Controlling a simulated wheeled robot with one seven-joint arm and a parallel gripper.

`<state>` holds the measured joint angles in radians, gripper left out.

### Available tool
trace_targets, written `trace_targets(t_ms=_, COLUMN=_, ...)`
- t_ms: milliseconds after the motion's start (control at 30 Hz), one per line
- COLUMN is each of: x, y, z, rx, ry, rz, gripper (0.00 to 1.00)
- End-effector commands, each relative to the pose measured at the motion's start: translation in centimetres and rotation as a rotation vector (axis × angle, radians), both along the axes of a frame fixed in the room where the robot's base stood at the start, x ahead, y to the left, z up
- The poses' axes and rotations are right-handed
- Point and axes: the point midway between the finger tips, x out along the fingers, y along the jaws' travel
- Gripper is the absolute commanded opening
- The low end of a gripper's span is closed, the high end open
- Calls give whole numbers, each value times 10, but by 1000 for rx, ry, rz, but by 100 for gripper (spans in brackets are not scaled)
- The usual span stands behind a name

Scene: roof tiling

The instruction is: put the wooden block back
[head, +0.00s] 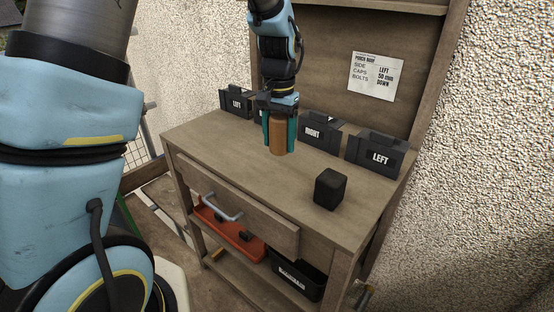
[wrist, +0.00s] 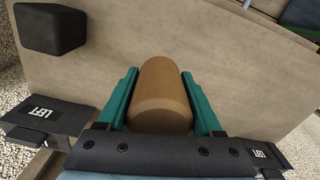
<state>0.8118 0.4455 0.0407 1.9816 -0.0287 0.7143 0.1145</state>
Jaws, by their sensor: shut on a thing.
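The wooden block (head: 278,136) is a brown, rounded piece held upright between the teal fingers of my gripper (head: 280,130). In the wrist view the wooden block (wrist: 160,95) fills the space between both fingers of my gripper (wrist: 161,100), which press on its sides. In the head view the block is over the workbench top (head: 240,160), left of its middle. I cannot tell whether its lower end touches the bench or hangs just above it.
A black block (head: 330,188) stands on the bench at the right. Dark labelled holders line the back: one (head: 237,102) at left, RIGHT (head: 314,133), and LEFT (head: 378,155). A note (head: 376,76) hangs on the backboard. A red tray (head: 230,233) and black bin (head: 296,277) sit below.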

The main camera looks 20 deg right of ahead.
Motion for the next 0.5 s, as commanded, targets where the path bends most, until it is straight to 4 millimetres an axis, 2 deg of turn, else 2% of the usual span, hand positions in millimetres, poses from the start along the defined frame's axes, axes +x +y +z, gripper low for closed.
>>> trace_targets(t_ms=100, x=0, y=1, z=-18, rx=2, ry=2, rz=0, gripper=12)
trace_targets(t_ms=333, x=0, y=0, z=-36, rx=1, ry=1, rz=-1, gripper=12)
trace_targets(t_ms=500, x=0, y=0, z=-60, rx=1, ry=1, rz=-1, gripper=12)
